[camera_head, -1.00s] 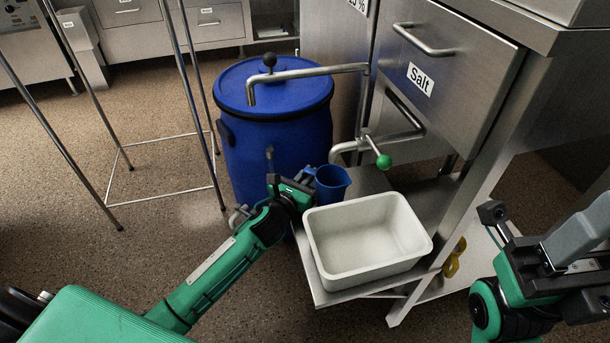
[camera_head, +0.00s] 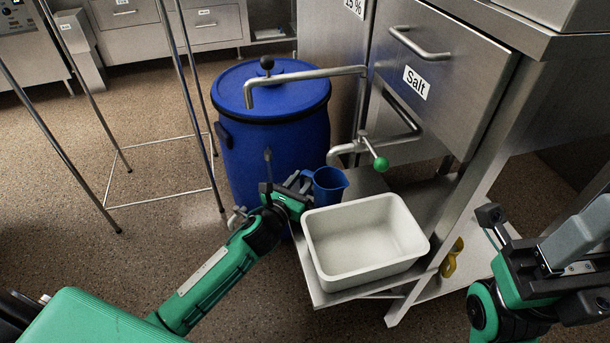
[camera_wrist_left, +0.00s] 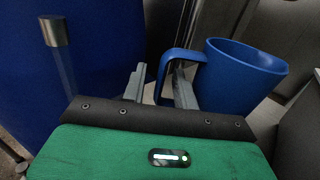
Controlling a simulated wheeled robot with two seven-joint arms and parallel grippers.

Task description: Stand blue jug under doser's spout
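The blue jug (camera_head: 329,184) is upright at the left end of the steel shelf, below the down-turned end of the doser's spout (camera_head: 334,154). The pipe carries a green-knobbed valve (camera_head: 381,164). My left gripper (camera_head: 304,184) is at the jug's left side. In the left wrist view its fingers (camera_wrist_left: 160,88) are apart, with the handle of the jug (camera_wrist_left: 235,80) between them; I see no clear grip. The jug's base is partly hidden by the white tub. My right gripper (camera_head: 490,226) is empty at the right, away from the jug, its fingers apart.
A white tub (camera_head: 420,240) stands on the shelf just in front of the jug. A blue drum (camera_head: 275,150) with a bent pipe above its lid is behind my left gripper. The Salt drawer (camera_head: 440,80) overhangs at the right. A thin metal frame (camera_head: 170,199) stands on the left.

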